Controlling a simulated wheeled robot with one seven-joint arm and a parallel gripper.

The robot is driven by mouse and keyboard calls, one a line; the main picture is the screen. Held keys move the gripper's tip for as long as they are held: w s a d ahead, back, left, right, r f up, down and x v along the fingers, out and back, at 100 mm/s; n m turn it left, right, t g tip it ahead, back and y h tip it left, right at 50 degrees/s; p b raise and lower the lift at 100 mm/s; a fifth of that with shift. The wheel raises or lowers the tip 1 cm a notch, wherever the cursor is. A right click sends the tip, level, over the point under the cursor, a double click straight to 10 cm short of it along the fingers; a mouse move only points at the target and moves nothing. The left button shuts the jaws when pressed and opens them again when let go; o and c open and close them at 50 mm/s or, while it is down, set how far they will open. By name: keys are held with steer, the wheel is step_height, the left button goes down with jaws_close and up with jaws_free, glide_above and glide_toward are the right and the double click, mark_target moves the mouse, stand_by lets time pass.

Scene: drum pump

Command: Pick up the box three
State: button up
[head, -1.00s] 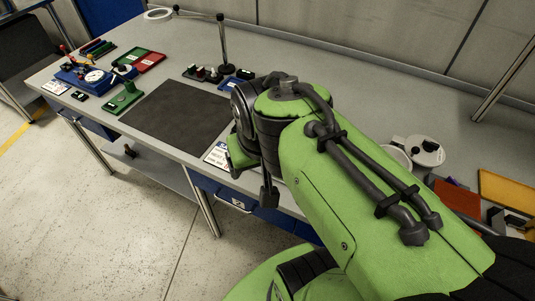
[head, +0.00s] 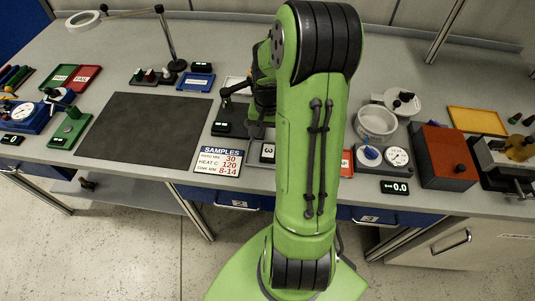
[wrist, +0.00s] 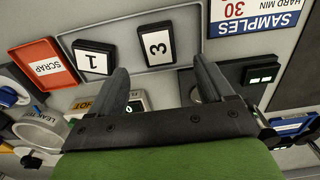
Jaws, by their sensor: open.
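Box three is a small dark box with a white top marked "3" (wrist: 157,43). It lies on a grey tray (wrist: 125,29) beside box one (wrist: 92,57). In the head view, box three (head: 268,152) shows just left of my arm, near the front of the bench; box one is hidden there. My gripper (wrist: 160,70) is open and empty. In the wrist view its fingertips lie to either side below box three, which appears beyond them and apart from them. In the head view my arm hides most of the gripper.
A samples card (head: 219,161) and a dark mat (head: 147,128) lie left of box three. A red scrap tray (wrist: 45,62) is beside box one. A dark device with a green display (wrist: 262,73) stands close to the right finger. A red box (head: 443,155) is further right.

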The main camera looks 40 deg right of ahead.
mark_target(269, 149)
step_height(269, 149, down, 6)
steer(key=shift+s+f+b, duration=0.1)
steer(key=shift+b, duration=0.6)
steer(key=shift+a, duration=0.1)
steer(key=c, duration=1.2)
